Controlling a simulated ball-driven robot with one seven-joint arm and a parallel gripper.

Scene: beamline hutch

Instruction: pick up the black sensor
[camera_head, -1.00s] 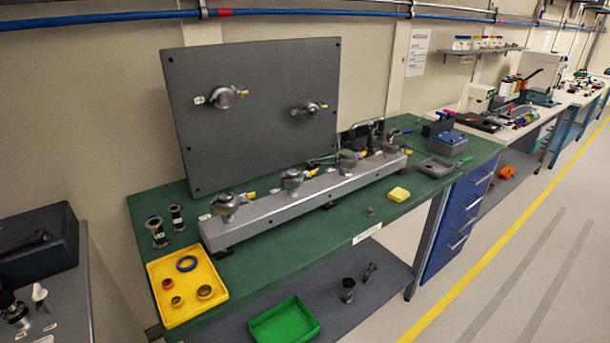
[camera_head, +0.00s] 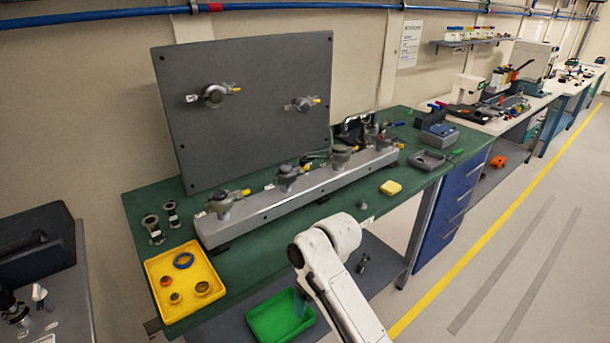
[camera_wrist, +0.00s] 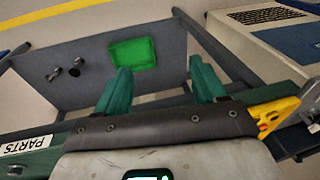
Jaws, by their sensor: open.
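I cannot tell for sure which thing is the black sensor. Two small dark fittings stand on the grey lower shelf: a wider black cylinder (camera_wrist: 75,68) and a slimmer dark piece (camera_wrist: 53,75), both left of the green tray (camera_wrist: 132,53) in the wrist view. In the head view the slimmer one (camera_head: 362,263) shows beside my arm, which hides the other. My gripper (camera_wrist: 162,82) is open and empty, its two teal fingers apart and pointing toward the shelf.
The green-topped bench (camera_head: 285,228) overhangs the shelf; its edge, with a PARTS label (camera_wrist: 25,145), is close to my gripper. A yellow tray (camera_head: 186,284) with rings sits at its near left corner. A silver manifold (camera_head: 300,198) with valves stands behind. Floor to the right is free.

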